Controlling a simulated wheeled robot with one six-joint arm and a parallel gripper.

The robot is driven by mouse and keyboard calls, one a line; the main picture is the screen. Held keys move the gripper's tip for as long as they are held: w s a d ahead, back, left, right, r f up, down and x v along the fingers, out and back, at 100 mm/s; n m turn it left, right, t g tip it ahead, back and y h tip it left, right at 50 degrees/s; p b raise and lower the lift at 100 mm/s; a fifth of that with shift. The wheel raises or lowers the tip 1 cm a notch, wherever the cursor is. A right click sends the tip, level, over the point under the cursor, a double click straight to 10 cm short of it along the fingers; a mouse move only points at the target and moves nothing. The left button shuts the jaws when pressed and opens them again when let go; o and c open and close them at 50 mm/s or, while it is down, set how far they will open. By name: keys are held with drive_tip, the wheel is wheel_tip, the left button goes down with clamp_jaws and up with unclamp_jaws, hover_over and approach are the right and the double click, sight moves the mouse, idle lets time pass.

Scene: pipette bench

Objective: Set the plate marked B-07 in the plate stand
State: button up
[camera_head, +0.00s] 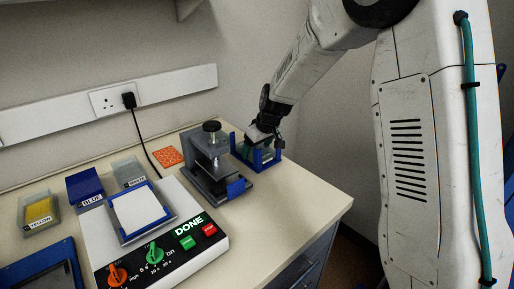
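My gripper (260,138) reaches down at the blue-edged frame (266,166) near the bench's back right. Its fingers are small and partly hidden there, so I cannot tell whether they are open or hold anything. The frame looks like a stand, but I cannot make out its contents. A white plate (138,209) lies in a blue-rimmed holder on top of the white machine. No B-07 marking is readable on any plate, so I cannot tell which plate carries it.
A grey press-like device (208,160) with a black knob stands left of the frame. The white machine (205,258) shows DONE. Boxes labelled YELLOW (40,212), BLUE (85,186) and WHITE (130,172) stand at left. An orange mat (168,156) lies behind. The right front bench is clear.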

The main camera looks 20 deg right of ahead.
drive_tip(key=shift+f, duration=0.2)
drive_tip(key=shift+s+f, duration=0.1)
drive_tip(key=shift+f, duration=0.2)
drive_tip(key=o, duration=0.8)
drive_tip(key=shift+o, duration=1.3)
drive_tip(key=shift+s+f, duration=0.15)
drive_tip(key=shift+f, duration=0.05)
drive_tip(key=shift+r, duration=0.25)
drive_tip(key=w+v, duration=0.1)
drive_tip(key=v, duration=1.1)
drive_tip(key=s+r+m+g, duration=0.1)
drive_tip(key=s+r, duration=0.3)
drive_tip(key=s, duration=0.5)
drive_tip(key=s+r+m, duration=0.1)
drive_tip(key=s+r, duration=0.2)
drive_tip(key=s, duration=0.7)
drive_tip(key=s+d+f+m+g+h, duration=0.1)
drive_tip(key=s+f+m+g, duration=0.1)
drive_tip(key=s, duration=1.7)
drive_tip(key=shift+s+m+h, duration=0.15)
drive_tip(key=shift+m+h, duration=0.15)
drive_tip(key=shift+h, duration=0.1)
